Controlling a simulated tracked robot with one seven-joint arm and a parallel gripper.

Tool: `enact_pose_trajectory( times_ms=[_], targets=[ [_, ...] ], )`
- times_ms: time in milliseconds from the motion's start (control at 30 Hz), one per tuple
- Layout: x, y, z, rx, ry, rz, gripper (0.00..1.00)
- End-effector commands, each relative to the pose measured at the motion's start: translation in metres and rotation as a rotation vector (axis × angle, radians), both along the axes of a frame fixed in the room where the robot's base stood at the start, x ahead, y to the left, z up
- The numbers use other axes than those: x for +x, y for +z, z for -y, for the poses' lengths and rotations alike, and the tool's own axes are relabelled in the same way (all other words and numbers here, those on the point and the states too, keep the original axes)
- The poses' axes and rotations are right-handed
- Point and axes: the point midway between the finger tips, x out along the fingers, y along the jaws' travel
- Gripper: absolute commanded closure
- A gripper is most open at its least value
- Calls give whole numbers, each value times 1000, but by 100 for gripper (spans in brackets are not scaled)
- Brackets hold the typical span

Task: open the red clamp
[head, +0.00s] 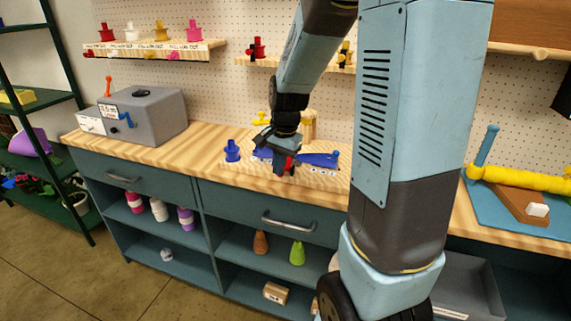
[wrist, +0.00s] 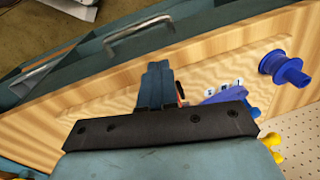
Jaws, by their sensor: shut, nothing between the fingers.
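My gripper (head: 283,172) is low over the middle of the wooden counter, with its fingers together and empty. In the wrist view the shut fingers (wrist: 157,72) point toward the counter's front edge. A small red piece (head: 289,163), perhaps part of the red clamp, shows right at the gripper in the head view. An orange-red sliver (wrist: 180,92) shows just right of the fingers in the wrist view. My gripper hides most of it, so I cannot tell whether they touch or how the clamp stands.
A blue clamp-like part (head: 320,160) lies just right of my gripper, and a blue spool (head: 232,151) stands to its left. A grey machine (head: 150,112) stands at the counter's left end. A pegboard with shelves (head: 155,51) rises behind. Bare counter (head: 185,148) lies between machine and spool.

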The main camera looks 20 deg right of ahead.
Motion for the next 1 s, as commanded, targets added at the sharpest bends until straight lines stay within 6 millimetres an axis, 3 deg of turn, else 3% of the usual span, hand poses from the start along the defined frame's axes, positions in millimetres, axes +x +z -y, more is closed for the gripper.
enact_pose_trajectory(
  times_ms=[333,533,1000],
  targets=[
    [-2,6,5,1,-9,-4,100],
    [-1,39,11,0,-5,4,100],
    [-41,96,-13,0,-2,3,100]
  ],
)
